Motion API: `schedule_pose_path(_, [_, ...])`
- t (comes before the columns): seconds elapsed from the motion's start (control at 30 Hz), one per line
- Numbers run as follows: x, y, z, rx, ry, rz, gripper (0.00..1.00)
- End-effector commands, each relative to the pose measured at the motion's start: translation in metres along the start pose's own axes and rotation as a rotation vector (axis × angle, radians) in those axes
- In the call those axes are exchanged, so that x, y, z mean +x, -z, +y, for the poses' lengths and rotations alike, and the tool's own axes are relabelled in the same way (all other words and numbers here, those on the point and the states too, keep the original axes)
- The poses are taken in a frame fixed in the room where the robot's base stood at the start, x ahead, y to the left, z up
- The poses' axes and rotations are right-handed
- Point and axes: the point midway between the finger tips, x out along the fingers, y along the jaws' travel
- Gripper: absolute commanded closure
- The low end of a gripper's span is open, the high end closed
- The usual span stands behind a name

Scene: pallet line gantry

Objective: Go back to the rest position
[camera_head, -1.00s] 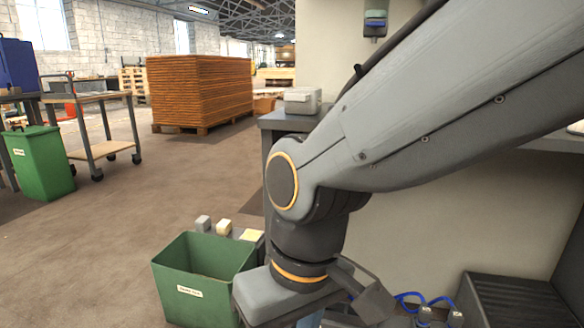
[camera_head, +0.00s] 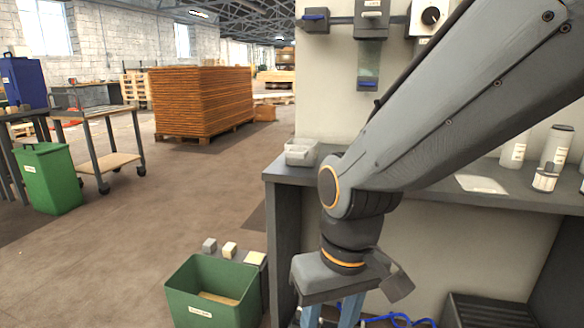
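My arm runs down from the upper right in the head view to my gripper (camera_head: 331,318) at the bottom edge. Its two blue fingers stand apart with a gap between them. Their tips are cut off by the frame, and I see nothing held in the visible part. The gripper hangs pointing down in front of the grey workbench (camera_head: 285,190), to the right of the green bin (camera_head: 205,300).
Small blocks (camera_head: 229,250) lie behind the green bin. A grey box (camera_head: 300,152) and several containers (camera_head: 513,152) stand on the bench. A dark crate (camera_head: 490,312) is at lower right. A cart (camera_head: 105,160) stands left; the floor between is open.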

Motion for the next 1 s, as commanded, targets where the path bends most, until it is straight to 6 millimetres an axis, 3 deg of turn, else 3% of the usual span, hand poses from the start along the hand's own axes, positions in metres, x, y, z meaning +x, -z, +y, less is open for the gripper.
schedule_pose_path(0.03, [-0.019,-0.003,0.005,0.022,-0.006,-0.003,0.58])
schedule_pose_path(0.7, [-0.148,-0.039,0.082,0.268,-0.063,-0.028,0.58])
schedule_pose_path(1.0, [-0.183,-0.056,0.104,0.341,-0.076,-0.037,0.58])
